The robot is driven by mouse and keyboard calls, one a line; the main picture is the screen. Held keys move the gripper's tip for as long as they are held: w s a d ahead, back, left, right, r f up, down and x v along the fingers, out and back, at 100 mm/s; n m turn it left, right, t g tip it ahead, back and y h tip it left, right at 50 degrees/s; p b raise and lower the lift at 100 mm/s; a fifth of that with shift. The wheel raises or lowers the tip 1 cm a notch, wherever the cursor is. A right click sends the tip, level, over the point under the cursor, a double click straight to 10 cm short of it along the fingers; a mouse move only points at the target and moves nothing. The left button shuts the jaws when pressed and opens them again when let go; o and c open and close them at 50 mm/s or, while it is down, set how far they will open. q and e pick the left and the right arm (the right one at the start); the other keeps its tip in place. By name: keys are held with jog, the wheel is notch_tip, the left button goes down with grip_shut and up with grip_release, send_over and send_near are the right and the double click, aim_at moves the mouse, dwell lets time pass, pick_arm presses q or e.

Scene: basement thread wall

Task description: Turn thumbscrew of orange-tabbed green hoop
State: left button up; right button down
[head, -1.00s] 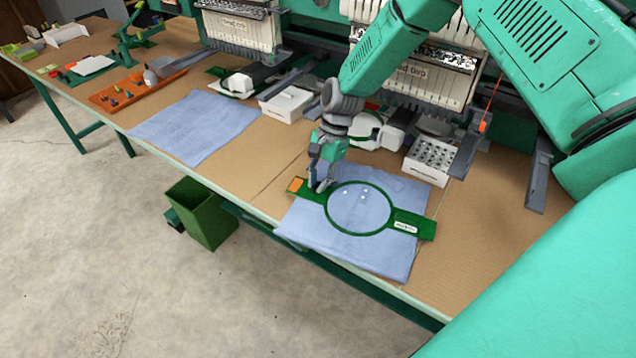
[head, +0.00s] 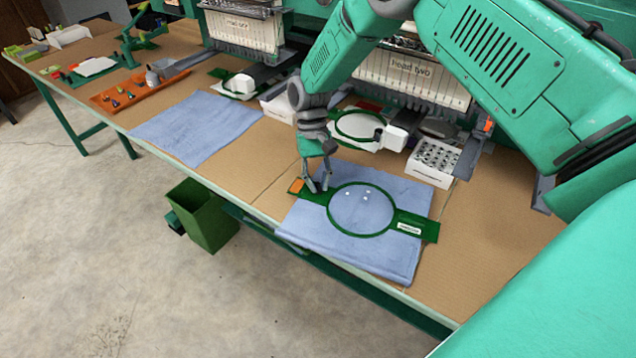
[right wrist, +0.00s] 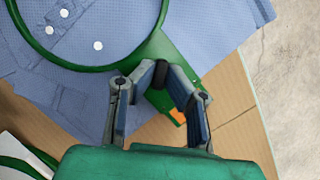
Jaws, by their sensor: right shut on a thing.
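The green hoop (head: 396,228) with the orange tab (head: 297,186) lies flat on a blue cloth (head: 300,232) at the table's front edge. My right gripper (head: 319,187) points down at the hoop's left side, next to the orange tab. In the right wrist view the hoop ring (right wrist: 97,66) is at the upper left and the orange tab (right wrist: 177,116) shows behind the finger. There my right gripper (right wrist: 165,76) is shut on a small dark thumbscrew (right wrist: 162,73), mostly hidden between the fingertips. My left gripper is not in view.
Embroidery machine heads (head: 415,78) stand behind the table. A second hoop (head: 357,126) and a white box of spools (head: 433,160) are near. Another folded blue cloth (head: 195,128) and an orange tray (head: 135,92) lie left. A green bin (head: 200,215) stands below.

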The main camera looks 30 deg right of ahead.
jog(key=shift+a+n+h, duration=0.15)
jog(key=shift+n+h, duration=0.65)
jog(key=shift+n, duration=1.4)
jog(key=c, duration=1.6)
grip_release()
jog(key=shift+w+r, duration=0.15)
jog(key=shift+r, duration=0.15)
jog(key=v, duration=1.1)
jog(key=shift+w+a, duration=0.1)
jog(key=shift+w, duration=0.05)
